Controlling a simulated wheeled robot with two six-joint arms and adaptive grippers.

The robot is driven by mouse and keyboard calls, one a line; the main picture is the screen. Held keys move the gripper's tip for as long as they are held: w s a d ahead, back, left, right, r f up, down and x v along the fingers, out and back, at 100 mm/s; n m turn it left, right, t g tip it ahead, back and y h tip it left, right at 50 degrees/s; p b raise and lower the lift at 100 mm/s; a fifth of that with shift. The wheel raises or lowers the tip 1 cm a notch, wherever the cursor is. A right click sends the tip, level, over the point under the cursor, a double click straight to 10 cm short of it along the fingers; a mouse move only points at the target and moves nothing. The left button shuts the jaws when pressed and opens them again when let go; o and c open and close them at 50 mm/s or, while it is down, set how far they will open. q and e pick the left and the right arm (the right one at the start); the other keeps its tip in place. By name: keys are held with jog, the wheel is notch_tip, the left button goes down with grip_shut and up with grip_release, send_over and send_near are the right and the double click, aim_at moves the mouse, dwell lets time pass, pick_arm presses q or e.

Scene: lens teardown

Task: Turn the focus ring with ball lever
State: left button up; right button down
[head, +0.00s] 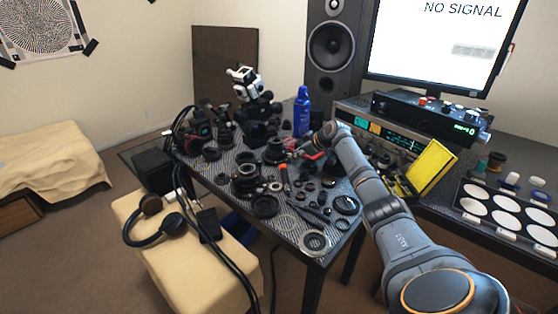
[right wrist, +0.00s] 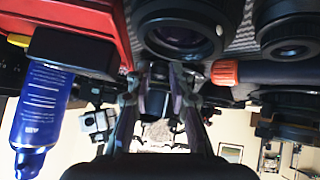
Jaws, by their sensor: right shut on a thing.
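My right gripper (head: 303,151) reaches over the crowded bench among dark lens parts. In the right wrist view, which looks upside down, its two fingers (right wrist: 158,78) are shut on a small dark part (right wrist: 157,96), partly hidden between them. A large black lens barrel (right wrist: 187,28) with a glass front is close beside the fingertips. I cannot tell whether the gripped part is the ball lever or whether it joins this barrel. In the head view a dark lens barrel (head: 274,150) stands left of the gripper. My left gripper is not in view.
A blue spray can (head: 301,112) stands behind the gripper; it also shows in the right wrist view (right wrist: 42,108). An orange-ended tool (right wrist: 225,72) lies near the barrel. Loose rings (head: 315,242) cover the front of the bench. An amplifier (head: 390,140) stands right.

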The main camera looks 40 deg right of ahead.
dwell(0.3)
jog(key=c, duration=1.5)
grip_release()
jog(key=v, duration=1)
jog(key=shift+s+d+r, duration=0.1)
jog(key=shift+s+d, duration=0.1)
jog(key=shift+s, duration=0.15)
jog(key=shift+s+a+r, duration=0.15)
jog(key=shift+s+r, duration=0.25)
jog(key=shift+r, duration=0.2)
